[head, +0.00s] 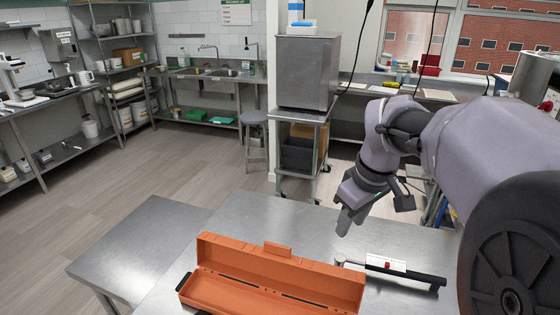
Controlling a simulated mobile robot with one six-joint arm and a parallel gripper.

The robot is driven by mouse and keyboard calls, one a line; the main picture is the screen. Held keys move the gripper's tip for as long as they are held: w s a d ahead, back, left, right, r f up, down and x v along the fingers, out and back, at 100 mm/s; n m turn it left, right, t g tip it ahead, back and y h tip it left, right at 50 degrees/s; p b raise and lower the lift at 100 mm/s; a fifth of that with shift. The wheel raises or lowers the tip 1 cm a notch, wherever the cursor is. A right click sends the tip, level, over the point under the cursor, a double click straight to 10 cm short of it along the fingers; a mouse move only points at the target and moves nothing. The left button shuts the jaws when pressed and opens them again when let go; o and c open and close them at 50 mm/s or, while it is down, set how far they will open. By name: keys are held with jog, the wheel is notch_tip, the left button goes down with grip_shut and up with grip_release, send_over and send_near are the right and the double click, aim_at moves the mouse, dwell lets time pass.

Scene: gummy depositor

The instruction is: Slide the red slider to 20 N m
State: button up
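A torque wrench (425,275) with a black handle lies on the steel table in the head view, to the right of the orange case. Its round metal head is at the left end. A white scale strip (399,265) lies along its middle, with the small red slider (388,265) on it. The scale's marks are too small to read, so I cannot tell the slider's value. My gripper (344,226) points down above the table, beyond the wrench's head end and apart from it. I cannot make out a gap between its fingers.
An open, empty-looking orange case (275,290) lies at the front of the steel table (260,215), left of the wrench. A lower steel surface (140,245) adjoins on the left. The tabletop behind the case is clear. A steel cabinet on a cart (308,72) stands beyond.

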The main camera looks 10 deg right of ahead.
jog(key=w+d+f+n+g+p, duration=0.1)
jog(key=w+d+f+n+p, duration=0.15)
jog(key=w+d, duration=0.4)
jog(key=n+g+p, duration=0.2)
jog(key=n, duration=0.3)
send_over(388, 263)
notch_tip(388, 263, down, 6)
jog(key=f, duration=0.1)
notch_tip(388, 263, down, 17)
jog(key=b, duration=0.6)
jog(key=shift+r, duration=0.2)
jog(key=shift+s+a, duration=0.1)
grip_shut()
